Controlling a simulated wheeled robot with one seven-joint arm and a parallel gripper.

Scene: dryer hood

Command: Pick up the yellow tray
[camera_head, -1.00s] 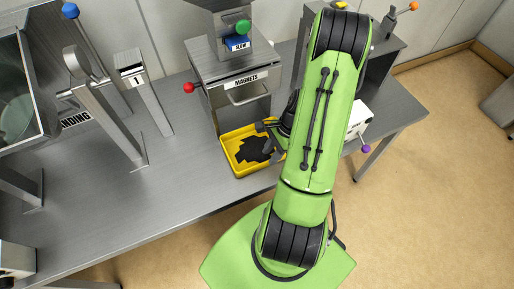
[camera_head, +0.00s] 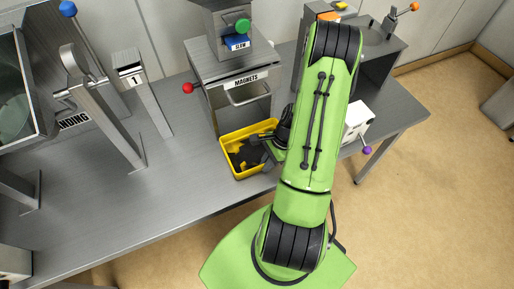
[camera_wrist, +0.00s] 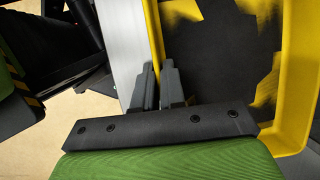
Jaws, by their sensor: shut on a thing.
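The yellow tray (camera_head: 234,175) is below the machine labelled MAGNETS, near the bench's front edge. It holds a patch of dark material. My gripper (camera_head: 266,147) is at the tray's right side, partly hidden by my green arm. In the wrist view, the two grey fingers of my gripper (camera_wrist: 158,88) are close together and shut on the tray's near side wall. The yellow tray (camera_wrist: 290,110) fills the right of that view, with the dark material (camera_wrist: 215,60) inside. Whether the tray touches the bench is hard to tell.
The MAGNETS machine (camera_head: 233,75), with a red knob (camera_head: 188,88), stands right behind the tray. A white box with a purple knob (camera_head: 367,150) is right of my arm. Metal posts (camera_head: 105,120) stand at left. The bench (camera_head: 165,190) is clear left of the tray.

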